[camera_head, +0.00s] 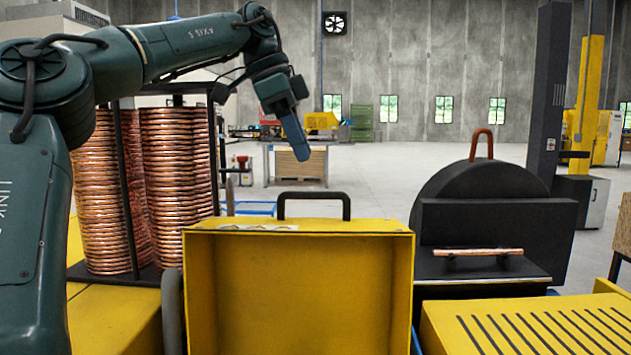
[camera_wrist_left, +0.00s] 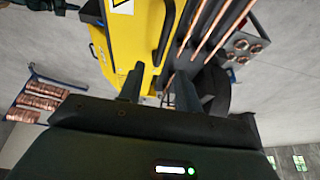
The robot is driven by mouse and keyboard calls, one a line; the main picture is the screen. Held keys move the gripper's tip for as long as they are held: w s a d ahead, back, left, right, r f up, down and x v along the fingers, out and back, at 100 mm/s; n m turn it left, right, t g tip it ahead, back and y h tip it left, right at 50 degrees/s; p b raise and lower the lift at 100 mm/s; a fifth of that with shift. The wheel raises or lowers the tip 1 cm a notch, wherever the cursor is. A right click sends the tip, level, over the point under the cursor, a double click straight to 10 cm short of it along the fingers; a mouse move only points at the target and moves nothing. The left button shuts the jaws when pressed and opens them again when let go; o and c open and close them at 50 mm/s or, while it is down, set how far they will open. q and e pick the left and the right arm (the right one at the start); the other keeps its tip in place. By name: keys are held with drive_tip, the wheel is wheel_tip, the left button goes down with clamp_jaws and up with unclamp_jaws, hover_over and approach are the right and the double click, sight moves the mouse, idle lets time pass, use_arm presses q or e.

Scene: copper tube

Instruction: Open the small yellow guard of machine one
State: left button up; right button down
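The yellow guard (camera_head: 300,290) stands upright at the front centre of the head view. Its hollow inner side faces me, and a black handle (camera_head: 313,195) arches over its top edge. My left gripper (camera_head: 303,155) points down above and behind the handle and appears apart from it. In the left wrist view its two dark fingers (camera_wrist_left: 158,92) are spread, with no object seen between them. A yellow panel (camera_wrist_left: 128,45) with a black curved bar along its side shows beyond the fingers. My right gripper is not in view.
Copper coils (camera_head: 178,185) stand on a rack at left, behind my left arm. A black round-topped machine part (camera_head: 490,220) with a copper-coloured loop stands right of the guard. A slotted yellow cover (camera_head: 545,325) lies at front right. Open floor lies behind.

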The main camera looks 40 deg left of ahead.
use_arm(q)
drive_tip(key=x, duration=0.7)
drive_tip(key=shift+c, duration=0.5)
clamp_jaws()
